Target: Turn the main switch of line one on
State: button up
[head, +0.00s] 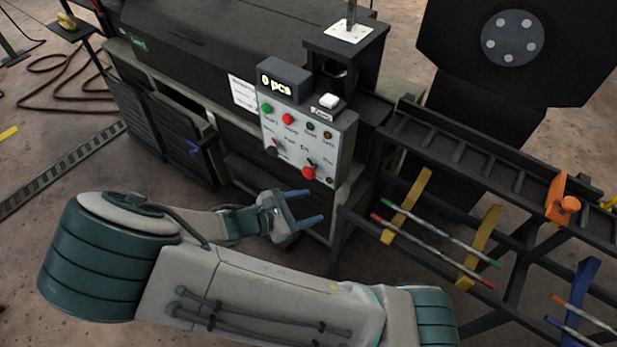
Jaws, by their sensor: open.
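A grey control panel (309,138) stands on the front of the dark machine. It carries a red rotary knob (308,172) at its lower right and a black selector knob (272,151) at its lower left. A green button (267,107) and a red button (288,119) sit along its top. The labels are too small to read, so I cannot tell for certain which control is the main switch, or its setting. My gripper (315,205) is open and empty, fingers pointing right. In the picture it is below the panel, apart from the knobs.
A counter display (285,79) reading "0 pcs" and a white button (329,101) sit above the panel. A dark rack (455,155) with coloured rods and an orange clamp (562,200) stands at right. A red-brown hose (62,85) lies on the floor at left.

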aim_at(306, 175)
jog(key=a+f+n+t+y+b, duration=0.1)
jog(key=a+f+n+t+b, duration=0.1)
jog(key=a+n+t, duration=0.55)
jog(key=shift+m, duration=0.35)
jog(key=x, duration=1.4)
jog(key=shift+w+a+b, duration=0.15)
jog(key=shift+w+b, duration=0.15)
jog(key=shift+b, duration=0.05)
jog(key=c, duration=1)
